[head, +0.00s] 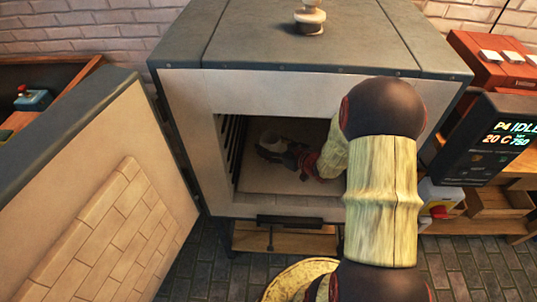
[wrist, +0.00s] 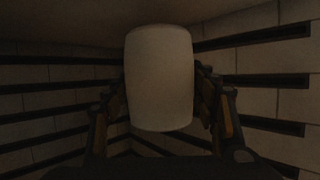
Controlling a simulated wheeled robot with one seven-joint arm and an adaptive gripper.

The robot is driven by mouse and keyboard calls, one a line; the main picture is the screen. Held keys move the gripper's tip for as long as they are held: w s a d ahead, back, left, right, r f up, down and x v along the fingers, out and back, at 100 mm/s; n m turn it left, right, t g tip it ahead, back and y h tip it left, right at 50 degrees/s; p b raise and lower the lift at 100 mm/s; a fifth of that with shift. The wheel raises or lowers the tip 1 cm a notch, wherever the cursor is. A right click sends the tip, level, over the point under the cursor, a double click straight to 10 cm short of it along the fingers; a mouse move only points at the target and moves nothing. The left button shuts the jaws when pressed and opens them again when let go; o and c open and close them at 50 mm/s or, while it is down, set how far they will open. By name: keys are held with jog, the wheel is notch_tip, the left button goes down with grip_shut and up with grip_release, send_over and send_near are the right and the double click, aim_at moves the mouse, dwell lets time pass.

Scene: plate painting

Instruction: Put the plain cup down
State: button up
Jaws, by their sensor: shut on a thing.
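The plain cup (wrist: 160,80) is a pale, undecorated cylinder in the middle of the wrist view. My gripper (wrist: 160,100) is shut on it, with a finger at each side. The cup looks upright. I cannot tell whether its base touches the kiln floor (head: 270,183).
The kiln door (head: 100,190) stands open at the left. Slotted brick walls (wrist: 60,100) surround the gripper closely. Bare kiln floor shows in front of the gripper. A control panel (head: 495,140) reading IDLE and 20 C stands at the right.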

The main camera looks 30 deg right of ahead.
jog(key=shift+w+a+f, duration=0.15)
jog(key=shift+w+f, duration=0.15)
jog(key=shift+f, duration=0.05)
jog(key=shift+w+f+b, duration=0.15)
jog(key=shift+f+b, duration=1)
jog(key=shift+f, duration=0.5)
jog(key=shift+f, duration=0.1)
jog(key=o, duration=1.4)
jog(key=shift+f, duration=0.1)
jog(key=shift+c, duration=0.2)
